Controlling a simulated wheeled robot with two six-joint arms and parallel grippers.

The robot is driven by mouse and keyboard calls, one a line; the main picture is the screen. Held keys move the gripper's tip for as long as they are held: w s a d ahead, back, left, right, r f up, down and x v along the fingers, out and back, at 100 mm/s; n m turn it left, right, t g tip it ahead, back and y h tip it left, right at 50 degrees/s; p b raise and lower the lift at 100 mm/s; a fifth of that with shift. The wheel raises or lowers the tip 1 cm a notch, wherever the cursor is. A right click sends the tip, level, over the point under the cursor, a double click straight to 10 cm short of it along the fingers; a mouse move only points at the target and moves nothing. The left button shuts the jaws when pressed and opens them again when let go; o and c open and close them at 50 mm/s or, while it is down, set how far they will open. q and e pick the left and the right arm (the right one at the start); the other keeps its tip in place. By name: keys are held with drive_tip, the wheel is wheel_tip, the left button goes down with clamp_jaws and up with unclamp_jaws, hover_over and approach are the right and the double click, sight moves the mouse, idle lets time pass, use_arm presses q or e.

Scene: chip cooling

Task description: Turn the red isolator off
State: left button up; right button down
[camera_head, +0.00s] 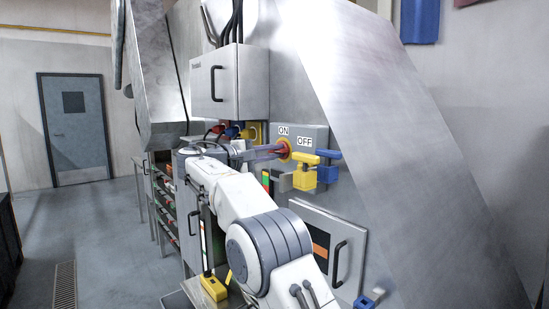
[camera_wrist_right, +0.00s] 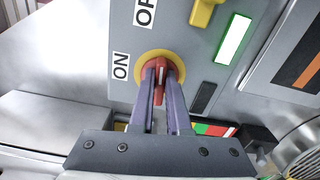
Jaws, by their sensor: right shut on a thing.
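The red isolator (camera_wrist_right: 159,96) is a red handle in a round yellow ring (camera_wrist_right: 144,62) on a grey panel. In the wrist view its white mark runs up and down, roughly toward the OFF label (camera_wrist_right: 145,11), with the ON label (camera_wrist_right: 121,66) to its left. In the head view the isolator (camera_head: 285,150) is partly hidden by my right gripper (camera_head: 279,150). The right gripper is shut on the red handle, one finger on each side, also seen in the wrist view (camera_wrist_right: 161,74). My left gripper is not in view.
Yellow (camera_head: 306,172) and blue (camera_head: 327,165) handles stick out just right of the isolator. A green-lit indicator (camera_wrist_right: 233,38) is near it in the wrist view. A grey box (camera_head: 216,82) hangs above, and a cabinet door (camera_head: 318,240) is below. Open floor (camera_head: 110,235) lies left.

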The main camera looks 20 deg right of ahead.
drive_tip(key=shift+f+m, duration=0.15)
drive_tip(key=shift+m, duration=0.55)
drive_tip(key=shift+b, duration=0.3)
drive_tip(key=c, duration=0.9)
unclamp_jaws()
drive_tip(key=v, duration=1)
drive_tip(key=shift+s+a+b, duration=0.15)
drive_tip(key=shift+a+b, duration=0.15)
drive_tip(key=shift+b, duration=0.05)
